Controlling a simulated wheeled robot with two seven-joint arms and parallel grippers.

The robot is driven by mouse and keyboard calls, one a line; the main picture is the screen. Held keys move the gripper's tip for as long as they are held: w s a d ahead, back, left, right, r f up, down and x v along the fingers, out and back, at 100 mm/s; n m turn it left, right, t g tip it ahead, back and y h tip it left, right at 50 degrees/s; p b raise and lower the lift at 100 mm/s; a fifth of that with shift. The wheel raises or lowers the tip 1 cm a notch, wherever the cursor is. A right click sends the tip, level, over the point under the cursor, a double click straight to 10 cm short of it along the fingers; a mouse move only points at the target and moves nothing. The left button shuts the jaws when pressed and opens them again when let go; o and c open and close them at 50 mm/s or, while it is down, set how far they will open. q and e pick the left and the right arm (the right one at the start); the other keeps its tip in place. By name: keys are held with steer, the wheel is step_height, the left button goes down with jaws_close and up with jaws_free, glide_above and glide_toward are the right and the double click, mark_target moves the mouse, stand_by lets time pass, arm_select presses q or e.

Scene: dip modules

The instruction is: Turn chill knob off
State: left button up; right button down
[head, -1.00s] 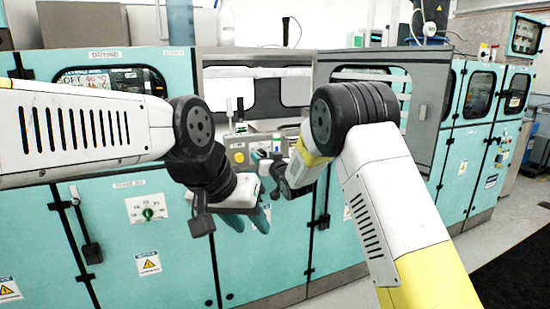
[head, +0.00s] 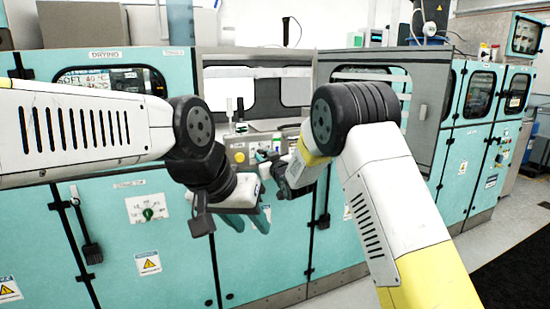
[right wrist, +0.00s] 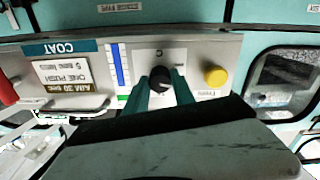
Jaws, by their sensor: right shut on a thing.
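A black round knob (right wrist: 160,79) sits on a light panel with a small dial plate in the right wrist view. My right gripper (right wrist: 161,88) has its teal fingers on both sides of this knob and is shut on it. In the head view my right gripper (head: 266,161) is at the panel in the recess, and the knob is hard to make out there. The knob's label is too small to read surely. My left gripper (head: 250,221) hangs lower in front of the teal cabinet, its teal fingers apart and empty.
A yellow button (right wrist: 215,76) is right of the knob, and a blue COAT label (right wrist: 72,47) is to the left. A red part (right wrist: 8,92) shows at the left edge. Dark door handles stick out nearby.

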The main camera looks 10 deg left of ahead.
steer(key=n, duration=0.4)
steer(key=shift+n, duration=2.4)
steer(key=c, duration=1.1)
jaws_free()
steer(key=shift+o, duration=0.2)
steer(key=v, duration=0.8)
